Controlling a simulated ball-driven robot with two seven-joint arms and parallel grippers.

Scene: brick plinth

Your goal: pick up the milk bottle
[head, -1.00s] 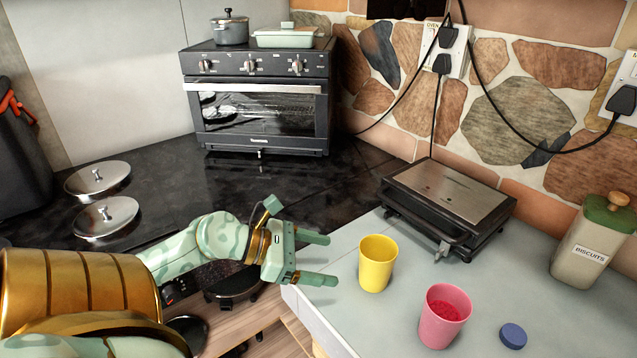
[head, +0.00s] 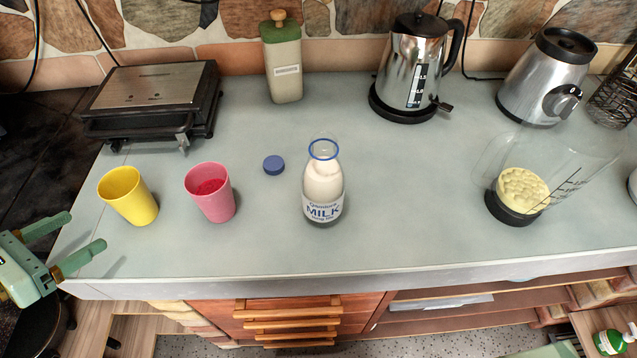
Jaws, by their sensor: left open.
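The milk bottle (head: 323,190) stands upright on the grey counter (head: 420,240), near its front edge in the middle of the head view. It is clear glass with white milk, a blue rim and a "MILK" label, and its top is uncapped. A blue cap (head: 274,165) lies on the counter just left of it. My left gripper (head: 87,240) is at the far left by the counter's corner, open and empty, with both cups between it and the bottle.
A yellow cup (head: 128,197) and a pink cup (head: 210,193) with red contents stand left of the bottle. Behind are a grill (head: 155,100), a biscuit jar (head: 283,65) and a kettle (head: 412,70).

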